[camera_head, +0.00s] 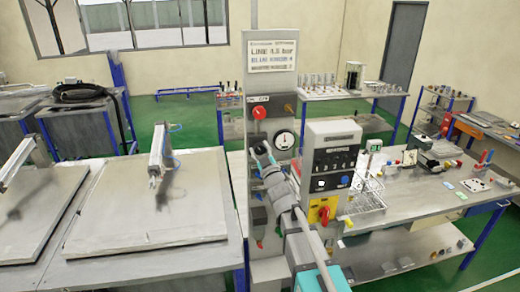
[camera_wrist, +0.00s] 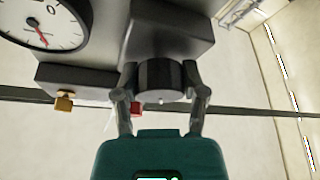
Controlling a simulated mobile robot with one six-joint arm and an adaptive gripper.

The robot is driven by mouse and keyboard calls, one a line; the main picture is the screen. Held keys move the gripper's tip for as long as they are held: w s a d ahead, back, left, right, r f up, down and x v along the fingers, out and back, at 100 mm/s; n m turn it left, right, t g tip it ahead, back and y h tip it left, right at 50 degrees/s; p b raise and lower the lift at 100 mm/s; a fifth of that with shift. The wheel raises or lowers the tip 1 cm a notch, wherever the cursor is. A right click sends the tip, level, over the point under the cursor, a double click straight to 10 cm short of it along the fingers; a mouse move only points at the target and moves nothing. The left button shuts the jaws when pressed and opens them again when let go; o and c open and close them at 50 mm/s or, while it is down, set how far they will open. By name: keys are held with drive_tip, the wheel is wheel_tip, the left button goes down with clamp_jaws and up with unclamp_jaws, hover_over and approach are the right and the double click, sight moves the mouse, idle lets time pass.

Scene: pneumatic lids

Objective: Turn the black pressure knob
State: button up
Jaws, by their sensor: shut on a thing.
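The black pressure knob (camera_wrist: 160,75) is a dark ribbed cylinder on a grey block in the wrist view. My gripper (camera_wrist: 163,92) has one finger on each side of it and is shut on it. In the head view my gripper (camera_head: 262,156) is at the upright grey panel (camera_head: 256,90), just below and left of the round white gauge (camera_head: 284,140), and it hides the knob there. The gauge also shows in the wrist view (camera_wrist: 40,25), with a red needle.
The panel bears a red knob (camera_head: 259,113) and an orange one (camera_head: 289,108) above. A grey control box (camera_head: 332,150) with a blue knob and a red-and-yellow switch (camera_head: 323,212) stands close right. Metal lids (camera_head: 150,215) lie to the left.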

drive_tip(key=shift+n+g+y, duration=0.3)
drive_tip(key=shift+n, duration=0.4)
drive_tip(key=o, duration=1.1)
drive_tip(key=shift+o, duration=0.2)
